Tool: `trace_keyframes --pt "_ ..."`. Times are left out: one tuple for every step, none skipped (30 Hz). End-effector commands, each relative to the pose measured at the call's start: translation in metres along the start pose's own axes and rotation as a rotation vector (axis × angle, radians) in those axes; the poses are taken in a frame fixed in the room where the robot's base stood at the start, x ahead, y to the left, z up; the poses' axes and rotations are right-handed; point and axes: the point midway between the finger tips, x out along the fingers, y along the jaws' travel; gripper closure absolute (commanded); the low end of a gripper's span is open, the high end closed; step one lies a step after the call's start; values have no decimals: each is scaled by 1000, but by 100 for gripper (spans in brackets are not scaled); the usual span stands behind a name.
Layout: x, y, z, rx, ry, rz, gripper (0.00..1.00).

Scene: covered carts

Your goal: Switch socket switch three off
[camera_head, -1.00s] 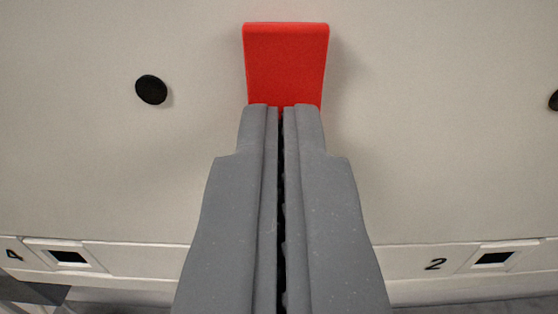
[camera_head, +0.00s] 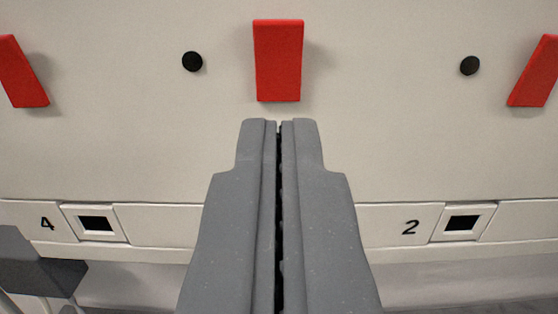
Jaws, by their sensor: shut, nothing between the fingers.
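A red switch lever (camera_head: 278,60) stands out from the pale panel (camera_head: 350,150) at the top middle of the view. It lies between the positions labelled 4 and 2; its own label is hidden behind my gripper. My gripper (camera_head: 279,122) is shut and empty. Its tips sit just below the lever's lower end in the picture, with a small strip of panel showing between them.
Two more red levers show at the left edge (camera_head: 22,72) and right edge (camera_head: 537,72). Round black knobs (camera_head: 192,61) and (camera_head: 469,66) sit between the levers. Square dark openings (camera_head: 96,223) and (camera_head: 462,223) line the strip below. A dark grey part (camera_head: 38,265) is at the lower left.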

Motion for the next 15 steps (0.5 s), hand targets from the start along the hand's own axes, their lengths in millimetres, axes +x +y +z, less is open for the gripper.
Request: trace_keyframes --pt "-9 0 3 -3 -4 -2 100" --pt "-13 -1 3 -3 -4 -2 100" --pt "-19 -1 3 -2 -3 -2 100" --pt "-24 -2 3 -1 -3 -2 100" --pt "-29 -2 3 -2 -3 -3 100" --pt "-36 -2 4 -3 -5 -3 100" --pt "-40 -2 4 -3 -6 -3 100" --pt "-45 -2 3 -2 -5 -3 100" --pt "-51 -2 3 -1 -5 -4 100" --pt "-55 -3 3 -1 -6 -4 100" --pt "-59 -3 4 -1 -6 -5 100" --pt "-64 -2 4 -2 -7 -4 100" --pt "-68 -2 5 -3 -7 -4 100" --pt "-71 -3 4 -3 -7 -4 100" --pt "-74 -3 4 -2 -5 -4 100"
